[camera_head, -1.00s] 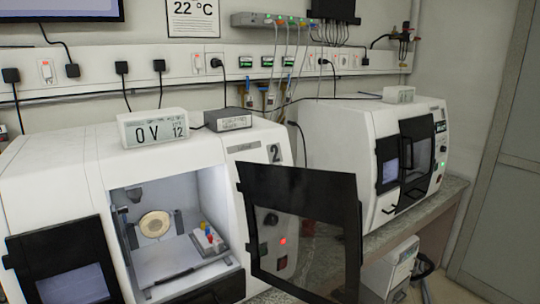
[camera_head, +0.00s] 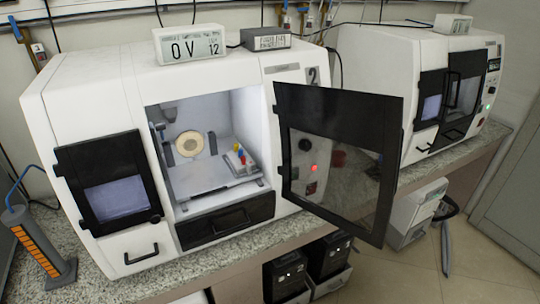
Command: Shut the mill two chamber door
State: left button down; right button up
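The mill marked 2 (camera_head: 100,92) is a white machine on the bench, in the middle left of the head view. Its chamber door (camera_head: 390,165) has a black frame with a clear pane and stands swung open to the right. The lit chamber (camera_head: 225,135) is exposed. Inside are a round beige disc (camera_head: 190,144) in a holder and a small block with coloured knobs (camera_head: 239,160). A red light (camera_head: 315,168) shows through the door pane. Neither of my grippers is in view.
A second white mill (camera_head: 375,60) stands to the right with its black door shut. A grey tool with orange stripes (camera_head: 38,245) stands at the left bench edge. Black units (camera_head: 328,255) and a white box (camera_head: 412,215) sit below the bench. Open floor (camera_head: 480,265) lies at the lower right.

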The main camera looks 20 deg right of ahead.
aim_at(369, 120)
jog(key=i+l+u, duration=0.1)
jog(key=l+u, duration=1.2)
jog(key=l, duration=0.75)
jog(key=k+l, duration=0.15)
jog(key=l, duration=0.35)
jog(key=l+u, duration=0.1)
jog(key=l, duration=0.4)
jog(key=k, duration=0.05)
